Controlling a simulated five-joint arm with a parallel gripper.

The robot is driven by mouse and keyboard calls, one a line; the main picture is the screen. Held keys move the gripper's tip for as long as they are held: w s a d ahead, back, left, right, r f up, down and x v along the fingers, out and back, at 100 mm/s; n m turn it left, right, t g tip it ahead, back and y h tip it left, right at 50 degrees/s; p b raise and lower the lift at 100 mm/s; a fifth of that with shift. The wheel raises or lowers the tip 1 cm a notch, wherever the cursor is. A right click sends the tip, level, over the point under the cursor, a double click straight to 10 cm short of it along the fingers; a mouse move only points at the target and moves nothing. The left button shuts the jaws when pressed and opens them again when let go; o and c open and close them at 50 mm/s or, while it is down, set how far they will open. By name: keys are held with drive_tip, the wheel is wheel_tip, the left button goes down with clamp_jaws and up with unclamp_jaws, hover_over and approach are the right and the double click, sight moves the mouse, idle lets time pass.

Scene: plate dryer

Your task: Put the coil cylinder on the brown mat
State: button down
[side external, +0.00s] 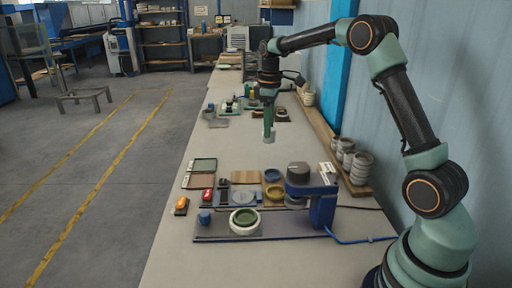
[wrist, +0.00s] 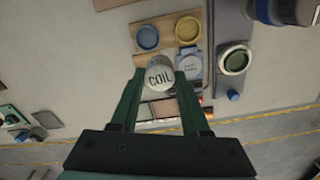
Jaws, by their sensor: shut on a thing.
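The coil cylinder (wrist: 159,76) shows a pale round top marked COIL in the wrist view. My gripper (wrist: 160,84) is shut on it, with one green finger on each side. In the side view my gripper (side external: 269,130) points down over the middle of the table; the cylinder is too small there to make out clearly. A flat brown panel (side external: 246,177), which may be the brown mat, lies nearer the camera beside the blue bowl. I cannot tell for certain that it is the mat. In the wrist view, my fingers and the cylinder hide part of that area.
A blue machine (side external: 322,205) and a green-and-white ring (side external: 244,219) stand nearer. Grey cylinders (side external: 360,168) line the wall. The table between is clear.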

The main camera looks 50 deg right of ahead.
drive_tip(key=s+d+f+m, duration=0.1)
drive_tip(key=d+f+m, duration=0.3)
drive_tip(key=d+m, duration=0.3)
drive_tip(key=s+d+f+m, duration=0.1)
drive_tip(key=d+f+m, duration=0.35)
drive_tip(key=d, duration=0.55)
drive_tip(key=shift+a+f, duration=0.15)
drive_tip(key=shift+f, duration=1.45)
drive_tip(key=shift+a+f, duration=0.15)
drive_tip(key=shift+f, duration=1.4)
drive_tip(key=shift+f, duration=0.5)
unclamp_jaws()
wheel_tip(320, 180, up, 7)
